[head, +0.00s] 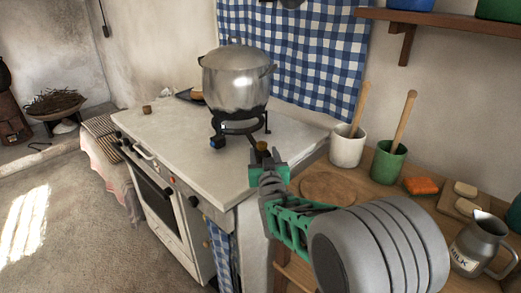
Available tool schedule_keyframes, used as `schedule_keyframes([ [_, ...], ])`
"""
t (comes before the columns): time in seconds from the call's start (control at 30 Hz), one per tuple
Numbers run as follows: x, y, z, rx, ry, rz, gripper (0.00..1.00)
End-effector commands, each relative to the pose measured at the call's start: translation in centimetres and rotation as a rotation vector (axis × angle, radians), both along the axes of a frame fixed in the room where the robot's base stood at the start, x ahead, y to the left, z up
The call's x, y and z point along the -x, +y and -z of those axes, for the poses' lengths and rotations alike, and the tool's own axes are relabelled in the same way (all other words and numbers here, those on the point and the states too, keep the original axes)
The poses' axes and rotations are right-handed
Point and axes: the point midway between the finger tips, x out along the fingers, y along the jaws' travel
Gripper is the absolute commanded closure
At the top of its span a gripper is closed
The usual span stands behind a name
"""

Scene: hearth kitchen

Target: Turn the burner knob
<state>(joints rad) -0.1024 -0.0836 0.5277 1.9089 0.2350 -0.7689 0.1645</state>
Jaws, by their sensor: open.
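A dark blue burner knob (217,142) sticks out at the front left of a small black burner (241,127) on the white stove top. A large lidded metal pot (237,82) stands on the burner. My gripper (264,163) is green and grey and is open. It is to the right of the blue knob and nearer to me, over the right end of the stove, apart from the knob. A small brown block (262,148) shows just beyond the fingertips; I cannot tell whether they touch it.
The stove front (165,203) has dark round knobs and an oven door with a handle. Another small brown block (147,109) lies on the stove's left end. On the right, a wooden counter (330,190) holds white and green pots with wooden tools and a milk jug (479,245).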

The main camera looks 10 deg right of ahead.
Motion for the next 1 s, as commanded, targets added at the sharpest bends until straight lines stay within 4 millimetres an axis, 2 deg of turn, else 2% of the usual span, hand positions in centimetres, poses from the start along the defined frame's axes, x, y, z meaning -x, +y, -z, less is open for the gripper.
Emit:
schedule_keyframes([
  [0.3, -5.7, -0.4, -0.2, -0.001, 0.000, 0.000, 0.47],
  [0.4, -6.8, -0.5, -0.2, 0.001, 0.001, 0.001, 0.47],
  [0.7, -7.3, -0.5, -0.2, 0.000, 0.001, 0.000, 0.47],
  [1.0, -7.3, -0.5, -0.2, 0.000, 0.001, 0.000, 0.72],
])
